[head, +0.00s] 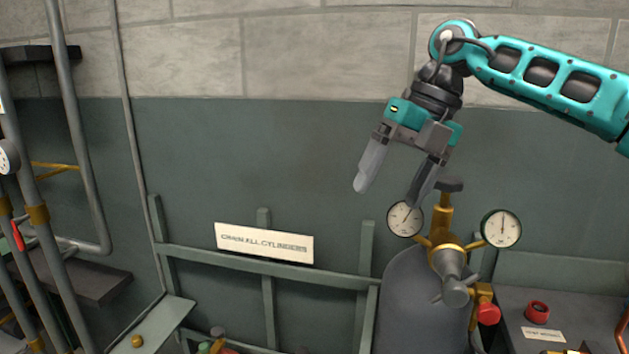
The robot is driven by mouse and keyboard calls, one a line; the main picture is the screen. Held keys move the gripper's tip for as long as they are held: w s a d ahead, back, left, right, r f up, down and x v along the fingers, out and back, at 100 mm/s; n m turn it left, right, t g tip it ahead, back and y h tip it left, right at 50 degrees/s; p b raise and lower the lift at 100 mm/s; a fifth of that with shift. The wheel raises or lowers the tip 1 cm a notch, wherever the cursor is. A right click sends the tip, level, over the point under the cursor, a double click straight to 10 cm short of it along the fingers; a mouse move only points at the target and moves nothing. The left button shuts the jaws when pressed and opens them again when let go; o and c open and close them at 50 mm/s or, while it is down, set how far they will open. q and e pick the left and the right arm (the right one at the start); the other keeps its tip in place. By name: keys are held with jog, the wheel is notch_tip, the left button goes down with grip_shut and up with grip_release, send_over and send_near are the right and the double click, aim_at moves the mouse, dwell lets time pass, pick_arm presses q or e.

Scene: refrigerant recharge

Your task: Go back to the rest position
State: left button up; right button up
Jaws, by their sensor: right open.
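My right gripper (388,188) hangs from the teal arm that comes in from the upper right. Its two grey fingers are apart, point down and left, and hold nothing. It is above and slightly left of a brass regulator (446,246) with two round dial gauges, on top of a grey cylinder (413,305). One finger appears close to the left gauge (405,219) in the picture; I cannot tell the depth between them. The right gauge (501,228) is clear of the gripper. My left gripper is not in view.
A green rack rail (270,267) carries a sign reading "chain all cylinders" (264,243). Pipes (75,130) and dark shelves (85,283) stand at the left. A red cap-like part (537,312) sits on the grey surface at the lower right. The wall area left of the gripper looks free.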

jog(key=s+a+f+m+y, duration=0.15)
jog(key=s+a+y, duration=0.25)
jog(key=a+y, duration=0.55)
jog(key=s+a+f+m+y, duration=0.15)
jog(key=s+a+y, duration=0.35)
jog(key=a, duration=0.7)
jog(key=w+d+f+m+t+h, duration=0.25)
jog(key=d+m+t, duration=0.25)
jog(key=m+t, duration=0.5)
jog(key=w+d+f+m+t+h, duration=0.2)
jog(key=w+d+m+t+h, duration=0.25)
jog(key=m+t, duration=0.5)
jog(key=s+d+f+m+g+h, duration=0.4)
jog(key=d+f+m+h, duration=0.4)
jog(key=d+f+m, duration=0.3)
jog(key=s+d+f+m+g+h, duration=0.2)
jog(key=s+d+f+g, duration=0.35)
jog(key=s+f, duration=0.5)
jog(key=s+d+f+m+g+h, duration=0.15)
jog(key=s+d+f+g, duration=0.45)
jog(key=s, duration=0.7)
jog(key=w+a+f+n+t+y, duration=0.1)
jog(key=w+a+f+t, duration=0.3)
jog(key=f, duration=0.6)
jog(key=w+t, duration=0.2)
jog(key=t, duration=0.1)
jog(key=shift+w+y, duration=0.3)
jog(key=shift+w, duration=0.1)
